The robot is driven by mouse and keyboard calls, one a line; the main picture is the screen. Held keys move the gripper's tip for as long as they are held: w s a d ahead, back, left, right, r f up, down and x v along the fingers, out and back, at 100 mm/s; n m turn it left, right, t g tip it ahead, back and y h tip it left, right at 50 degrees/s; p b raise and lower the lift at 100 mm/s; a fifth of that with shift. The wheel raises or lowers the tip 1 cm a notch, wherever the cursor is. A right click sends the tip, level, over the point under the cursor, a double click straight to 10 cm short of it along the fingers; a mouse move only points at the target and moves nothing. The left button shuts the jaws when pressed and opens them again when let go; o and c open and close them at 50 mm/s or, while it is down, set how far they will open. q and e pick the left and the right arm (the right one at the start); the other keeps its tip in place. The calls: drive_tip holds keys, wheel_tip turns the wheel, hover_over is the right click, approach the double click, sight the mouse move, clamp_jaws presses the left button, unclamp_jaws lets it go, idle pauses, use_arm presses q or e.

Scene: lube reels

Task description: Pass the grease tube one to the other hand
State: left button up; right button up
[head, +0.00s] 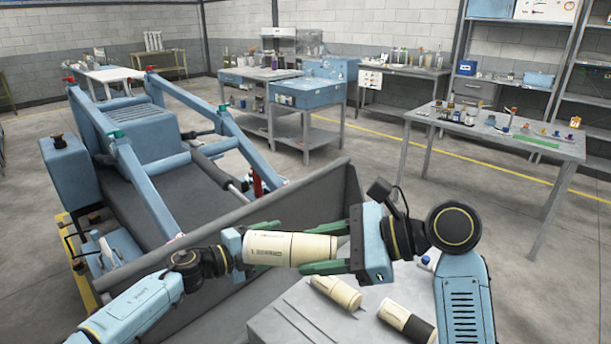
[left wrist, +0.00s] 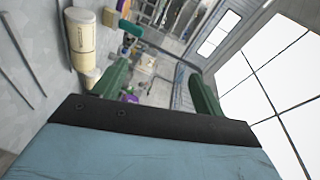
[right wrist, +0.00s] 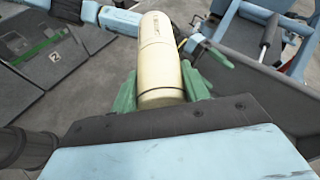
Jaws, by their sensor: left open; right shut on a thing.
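The grease tube (head: 290,248), a cream cylinder with small dark print, lies roughly level above the work surface in the head view. My right gripper (head: 322,248) is shut on its right end. In the right wrist view the tube (right wrist: 160,50) stands out from between the green fingers (right wrist: 163,88).
A blue machine with a dark bucket (head: 335,195) stands close behind the grippers. A table (head: 500,135) with small items stands at right.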

use_arm(q)
drive_tip(key=s+d+r+m+g+h, duration=0.2)
drive_tip(key=d+r+m+g, duration=0.4)
drive_tip(key=r, duration=0.3)
drive_tip(key=m+g+y, duration=0.3)
drive_tip(key=m+y, duration=1.5)
drive_tip(key=m, duration=0.5)
approach(296, 237)
drive_tip(key=shift+a, duration=0.2)
drive_tip(key=f, duration=0.3)
drive_tip(key=a+f, duration=0.1)
drive_tip(key=f, duration=0.7)
drive_tip(key=shift+w+a+f, duration=0.15)
drive_tip(key=shift+a+f, duration=0.05)
drive_tip(key=shift+a, duration=0.1)
drive_tip(key=c, duration=0.9)
drive_tip(key=o, duration=0.9)
